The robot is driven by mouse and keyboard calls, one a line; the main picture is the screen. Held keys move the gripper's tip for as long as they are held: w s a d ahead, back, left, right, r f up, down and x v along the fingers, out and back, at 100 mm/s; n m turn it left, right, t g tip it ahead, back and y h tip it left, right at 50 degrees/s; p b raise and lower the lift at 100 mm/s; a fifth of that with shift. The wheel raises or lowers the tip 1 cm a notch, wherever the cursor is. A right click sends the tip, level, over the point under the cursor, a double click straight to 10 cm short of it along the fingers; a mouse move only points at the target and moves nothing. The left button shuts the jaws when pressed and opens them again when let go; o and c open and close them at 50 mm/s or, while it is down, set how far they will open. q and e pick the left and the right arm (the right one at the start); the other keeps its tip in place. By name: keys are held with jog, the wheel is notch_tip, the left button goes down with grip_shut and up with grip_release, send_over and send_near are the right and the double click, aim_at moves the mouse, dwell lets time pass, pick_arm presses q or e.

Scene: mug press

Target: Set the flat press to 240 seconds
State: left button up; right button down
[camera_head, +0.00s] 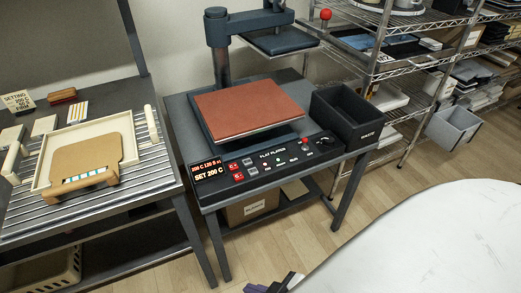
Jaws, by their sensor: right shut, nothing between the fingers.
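The flat press (250,108) stands on a dark table in the middle, swung open, with a red-brown pad on its lower plate and its dark upper plate (280,41) raised behind. Its front control panel (272,160) carries a lit display (209,171) that seems to read 200 C 120 S above SET 200 C. Two red buttons (235,172) sit just right of the display, with several small buttons and a knob further right. My right gripper (275,284) shows only partly at the bottom edge, shut and empty, well below the panel and apart from it. My left gripper is out of view.
A black bin (347,118) stands at the table's right end. On the left, a slatted bench (110,195) holds a cream tray with a brown board. Wire shelves (408,62) stand behind at right. Wooden floor (255,250) lies open before the press.

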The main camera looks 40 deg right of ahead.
jog(key=w+d+r+n+y+p, duration=0.1)
jog(key=w+r+n, duration=0.45)
jog(key=w, duration=0.25)
jog(key=w+d+r+n, duration=0.1)
jog(key=w+r+n, duration=0.3)
jog(key=w+n, duration=0.4)
jog(key=w+d+r+n+h, duration=0.2)
jog(key=w+d+r+n, duration=0.3)
jog(key=d+r, duration=0.2)
jog(key=w+d+r+n+h, duration=0.2)
jog(key=w+d+r+n, duration=0.2)
jog(key=d+r, duration=0.4)
jog(key=shift+w+d+n+t+h+p, duration=0.3)
jog(key=shift+w+d+n+h+p, duration=0.1)
jog(key=shift+w+d, duration=0.6)
jog(key=shift+s+d, duration=0.1)
jog(key=shift+s, duration=0.05)
jog(key=shift+f, duration=0.1)
